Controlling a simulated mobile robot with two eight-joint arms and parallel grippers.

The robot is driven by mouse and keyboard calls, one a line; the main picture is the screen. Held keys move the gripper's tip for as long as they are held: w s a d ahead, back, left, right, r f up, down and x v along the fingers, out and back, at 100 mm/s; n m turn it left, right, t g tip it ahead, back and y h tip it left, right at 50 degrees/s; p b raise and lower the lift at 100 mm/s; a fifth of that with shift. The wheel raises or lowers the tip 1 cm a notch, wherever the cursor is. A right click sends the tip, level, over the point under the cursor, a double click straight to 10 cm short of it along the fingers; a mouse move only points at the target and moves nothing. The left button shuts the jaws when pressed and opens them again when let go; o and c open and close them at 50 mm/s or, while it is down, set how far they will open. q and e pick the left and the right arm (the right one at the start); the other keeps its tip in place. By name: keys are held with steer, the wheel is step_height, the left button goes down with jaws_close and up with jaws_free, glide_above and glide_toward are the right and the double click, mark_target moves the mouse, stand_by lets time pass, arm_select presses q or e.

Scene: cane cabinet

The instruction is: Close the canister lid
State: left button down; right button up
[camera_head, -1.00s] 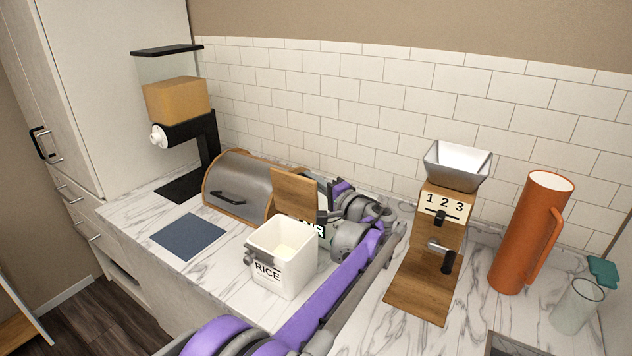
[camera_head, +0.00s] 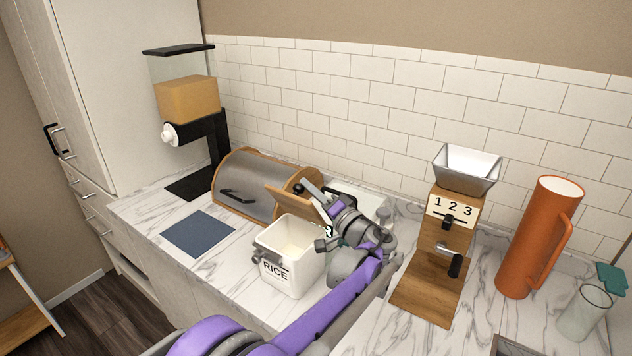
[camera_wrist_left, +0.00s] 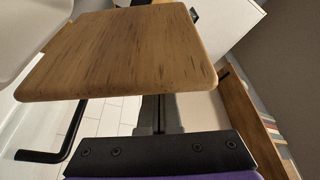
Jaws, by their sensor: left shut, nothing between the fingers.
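The white canister (camera_head: 290,276) marked RICE stands on the marble counter in the head view, with pale contents inside. Its wooden lid (camera_head: 287,200) is tilted up at the back of the rim, with the opening uncovered toward the front. The lid fills the upper part of the left wrist view (camera_wrist_left: 120,52). My left gripper (camera_head: 313,192) is shut and empty, at the lid's right and rear side. In the wrist view its fingers (camera_wrist_left: 158,115) lie at the lid's near edge, partly hidden by it; I cannot tell whether they touch. My right gripper is not in view.
A grey roll-top bread box (camera_head: 245,182) stands behind the canister. A blue mat (camera_head: 198,233) lies left. A wooden dispenser (camera_head: 430,270) and an orange pitcher (camera_head: 537,240) stand right. A white canister (camera_head: 368,202) is partly hidden behind my arm.

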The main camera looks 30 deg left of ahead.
mark_target(301, 201)
arm_select(q)
steer(key=s+n, duration=0.1)
steer(key=s+f+n+y, duration=0.1)
steer(key=n, duration=0.1)
steer(key=shift+s+a+g, duration=0.1)
steer(key=shift+s+g, duration=0.25)
steer(key=shift+g, duration=0.05)
steer(key=shift+s+f+n, duration=0.25)
steer(key=shift+s+n, duration=0.15)
steer(key=shift+s, duration=0.25)
steer(key=shift+f, duration=0.1)
